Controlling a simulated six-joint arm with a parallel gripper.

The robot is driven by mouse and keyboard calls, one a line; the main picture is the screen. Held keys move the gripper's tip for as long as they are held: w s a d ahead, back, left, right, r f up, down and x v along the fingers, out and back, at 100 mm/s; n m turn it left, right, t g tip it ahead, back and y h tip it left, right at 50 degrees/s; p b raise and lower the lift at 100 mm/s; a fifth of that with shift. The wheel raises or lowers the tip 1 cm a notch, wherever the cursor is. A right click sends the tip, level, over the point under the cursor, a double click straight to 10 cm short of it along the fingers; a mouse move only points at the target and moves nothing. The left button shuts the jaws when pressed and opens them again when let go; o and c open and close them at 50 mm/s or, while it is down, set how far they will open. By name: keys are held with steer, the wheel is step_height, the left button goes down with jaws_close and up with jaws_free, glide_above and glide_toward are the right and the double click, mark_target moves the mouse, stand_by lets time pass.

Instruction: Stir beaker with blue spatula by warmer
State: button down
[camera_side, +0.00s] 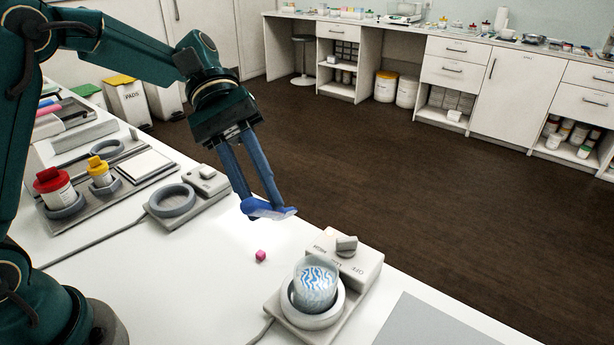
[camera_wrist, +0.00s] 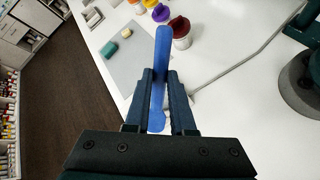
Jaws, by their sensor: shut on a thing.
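My gripper (camera_side: 264,203) is shut on the blue spatula (camera_side: 268,211), which lies roughly level across the fingertips in the air above the table. In the wrist view the spatula (camera_wrist: 161,60) runs lengthwise between the two fingers (camera_wrist: 159,78). The beaker (camera_side: 316,285) holds white content with blue streaks and sits in the ring of the near warmer (camera_side: 331,328). The spatula is above and to the left of the beaker in the side view, apart from it.
A second warmer (camera_side: 205,180) with an empty ring stands to the left. Red-capped (camera_side: 54,186) and yellow-capped (camera_side: 99,172) jars stand in a holder at left. A grey mat (camera_side: 435,325) lies right of the beaker.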

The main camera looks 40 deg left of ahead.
steer(key=s+d+r+n+h, duration=0.2)
steer(key=d+r+h, duration=0.1)
steer(key=d+h, duration=0.25)
step_height(320, 180, down, 9)
steer(key=a, duration=0.1)
steer(key=shift+t, duration=0.3)
stand_by(0.6)
steer(key=shift+h, duration=0.25)
